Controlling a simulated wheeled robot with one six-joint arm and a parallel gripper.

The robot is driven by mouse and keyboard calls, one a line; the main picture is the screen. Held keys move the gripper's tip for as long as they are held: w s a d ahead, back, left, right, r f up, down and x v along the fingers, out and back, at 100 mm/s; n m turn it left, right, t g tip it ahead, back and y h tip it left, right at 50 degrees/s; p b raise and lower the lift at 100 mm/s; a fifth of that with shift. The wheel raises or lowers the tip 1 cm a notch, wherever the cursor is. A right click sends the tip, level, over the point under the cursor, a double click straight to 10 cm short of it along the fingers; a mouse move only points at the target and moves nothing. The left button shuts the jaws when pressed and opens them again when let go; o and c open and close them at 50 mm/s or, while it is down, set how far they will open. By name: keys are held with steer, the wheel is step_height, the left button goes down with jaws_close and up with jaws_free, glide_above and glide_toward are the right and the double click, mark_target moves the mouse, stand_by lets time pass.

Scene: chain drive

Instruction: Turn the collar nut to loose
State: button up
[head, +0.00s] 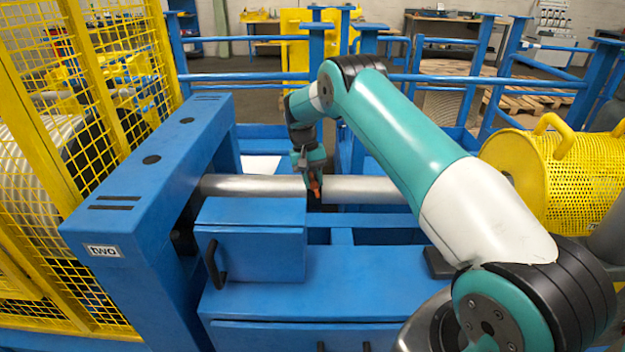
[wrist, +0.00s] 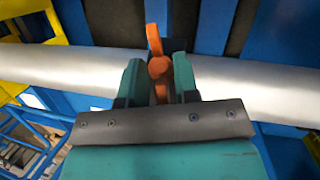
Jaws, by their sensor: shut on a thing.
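The collar nut (wrist: 155,42) appears as an orange piece with a long narrow arm and a rounded middle, in front of a silver shaft (wrist: 250,88). My gripper (wrist: 158,75) has its two teal fingers on either side of the nut and is shut on it. In the head view, my gripper (head: 311,172) points down at the shaft (head: 250,186), and the orange nut (head: 315,187) shows small at its tip. The nut's lower part is hidden between the fingers in the wrist view. Its turn position is hard to tell.
A blue beam (head: 150,165) stands left of the shaft, beside a yellow mesh guard (head: 130,60). A blue box (head: 262,255) with a black handle sits below the shaft. A yellow perforated drum (head: 575,185) is at the right. Blue rails (head: 440,78) run behind.

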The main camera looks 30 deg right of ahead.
steer(key=shift+s+f, duration=0.1)
steer(key=shift+f, duration=0.15)
steer(key=o, duration=0.7)
steer(key=shift+r, duration=0.1)
steer(key=shift+r, duration=0.1)
